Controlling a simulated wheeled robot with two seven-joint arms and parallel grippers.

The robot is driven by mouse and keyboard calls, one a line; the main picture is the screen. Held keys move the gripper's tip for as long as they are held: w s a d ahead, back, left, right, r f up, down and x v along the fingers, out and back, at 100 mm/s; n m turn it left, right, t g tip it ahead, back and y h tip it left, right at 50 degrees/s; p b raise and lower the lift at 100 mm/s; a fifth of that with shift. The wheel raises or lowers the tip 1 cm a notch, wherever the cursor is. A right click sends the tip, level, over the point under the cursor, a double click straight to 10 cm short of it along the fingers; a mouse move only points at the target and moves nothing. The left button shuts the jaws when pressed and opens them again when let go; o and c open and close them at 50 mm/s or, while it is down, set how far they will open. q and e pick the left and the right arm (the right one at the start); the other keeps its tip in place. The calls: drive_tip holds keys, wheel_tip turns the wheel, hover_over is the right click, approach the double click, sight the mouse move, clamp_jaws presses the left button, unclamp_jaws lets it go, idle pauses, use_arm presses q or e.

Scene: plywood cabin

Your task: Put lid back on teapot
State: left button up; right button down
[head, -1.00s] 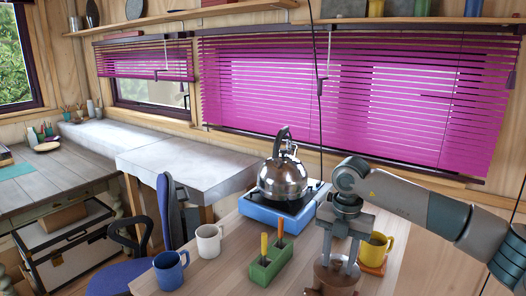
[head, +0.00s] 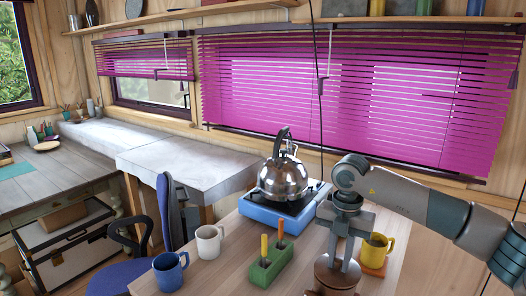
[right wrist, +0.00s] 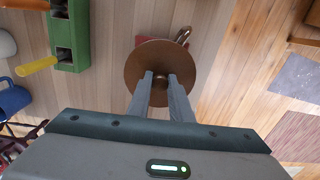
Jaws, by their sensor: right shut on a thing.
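My right gripper (head: 345,264) points down at the front edge of the table and is shut on the knob of a brown lid (head: 330,277). In the right wrist view, the fingertips of the gripper (right wrist: 160,77) meet at the middle of the round lid (right wrist: 146,60). The teapot is mostly hidden under the lid. A brown curved part (right wrist: 183,35), seemingly of the teapot, sticks out past the lid's rim. I cannot tell whether the lid touches the teapot. My left gripper is not in view.
A green block (head: 270,268) with yellow and orange handles stands left of the lid. A yellow mug (head: 376,251) is close to the right. White (head: 209,242) and blue (head: 168,272) mugs stand further left. A steel kettle (head: 283,178) sits on a blue stove (head: 265,211) behind.

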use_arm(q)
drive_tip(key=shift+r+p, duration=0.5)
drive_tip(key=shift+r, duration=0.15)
use_arm(e)
drive_tip(key=shift+r, duration=2.15)
